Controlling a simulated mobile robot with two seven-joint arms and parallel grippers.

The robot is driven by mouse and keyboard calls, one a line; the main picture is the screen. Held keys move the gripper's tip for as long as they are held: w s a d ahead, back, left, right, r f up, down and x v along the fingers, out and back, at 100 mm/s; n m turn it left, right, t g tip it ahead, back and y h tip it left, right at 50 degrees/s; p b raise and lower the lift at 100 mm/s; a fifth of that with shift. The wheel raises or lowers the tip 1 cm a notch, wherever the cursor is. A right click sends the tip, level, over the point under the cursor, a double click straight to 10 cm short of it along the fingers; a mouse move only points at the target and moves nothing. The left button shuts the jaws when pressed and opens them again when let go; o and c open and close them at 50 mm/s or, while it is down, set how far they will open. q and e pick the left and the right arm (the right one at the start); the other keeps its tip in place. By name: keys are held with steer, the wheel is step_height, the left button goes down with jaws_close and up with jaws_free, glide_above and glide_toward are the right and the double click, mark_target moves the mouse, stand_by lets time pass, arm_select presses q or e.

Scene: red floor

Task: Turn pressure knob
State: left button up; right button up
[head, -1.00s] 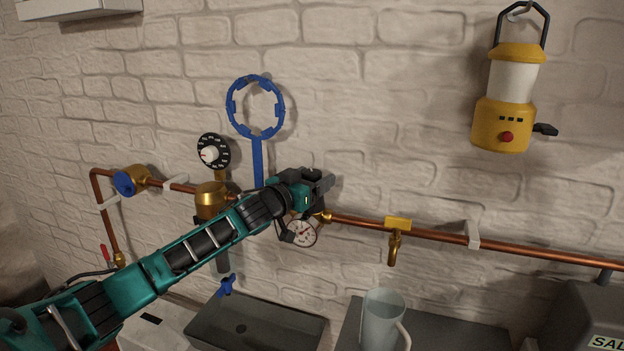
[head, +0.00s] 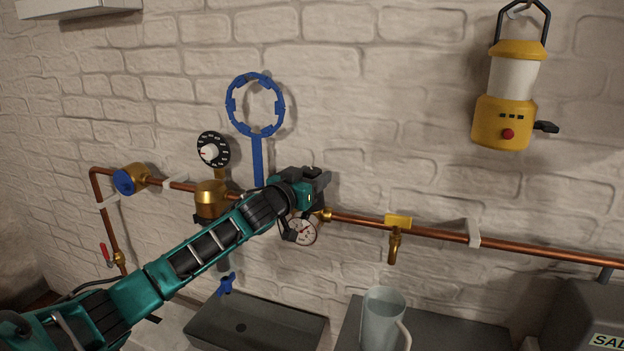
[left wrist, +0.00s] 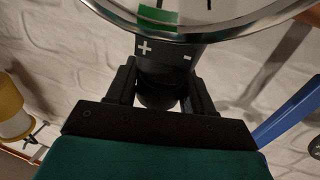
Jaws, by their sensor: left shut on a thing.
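My left gripper (head: 312,188) is at the copper pipe, just above a round white gauge (head: 302,231). In the left wrist view its two black fingers (left wrist: 160,95) are shut on a dark pressure knob (left wrist: 165,58) marked with white plus and minus signs. The gauge's metal rim and part of its face, with a green band, show beyond the knob in that view (left wrist: 170,18). In the head view my gripper hides the knob. My right gripper is not in view.
A blue ring-shaped holder (head: 257,155) is on the wall left of my gripper. A black dial (head: 213,149), brass regulator (head: 210,199) and blue-capped valve (head: 125,182) are further left. A brass tap (head: 395,245) is right. A sink (head: 255,325) and pitcher (head: 382,318) stand below.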

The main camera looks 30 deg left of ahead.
arm_select(q)
steer(key=shift+d+f+n+y+b, duration=0.1)
steer(key=shift+f+n+y+b, duration=0.15)
steer(key=shift+n+y+b, duration=0.55)
steer(key=n+g+y+b, duration=0.1)
steer(key=n+y+b, duration=0.1)
steer(key=y, duration=0.1)
steer(key=n+g+y+b, duration=0.1)
steer(key=n+y+b, duration=0.1)
steer(key=y, duration=0.1)
steer(key=shift+f+y+b, duration=0.2)
steer(key=shift+y+b, duration=0.2)
steer(key=n+g+y+b, duration=0.1)
steer(key=g+y+b, duration=0.1)
steer(key=b, duration=0.1)
steer(key=shift+n, duration=0.4)
steer(key=n+g+y+b, duration=0.2)
steer(key=g+y+b, duration=0.1)
steer(key=b, duration=0.1)
steer(key=shift+r+n, duration=0.15)
steer(key=shift+n, duration=0.15)
steer(key=shift+r+n+g+y+b, duration=0.25)
steer(key=shift+n+g+y+b, duration=0.35)
steer(key=shift+g+b, duration=0.15)
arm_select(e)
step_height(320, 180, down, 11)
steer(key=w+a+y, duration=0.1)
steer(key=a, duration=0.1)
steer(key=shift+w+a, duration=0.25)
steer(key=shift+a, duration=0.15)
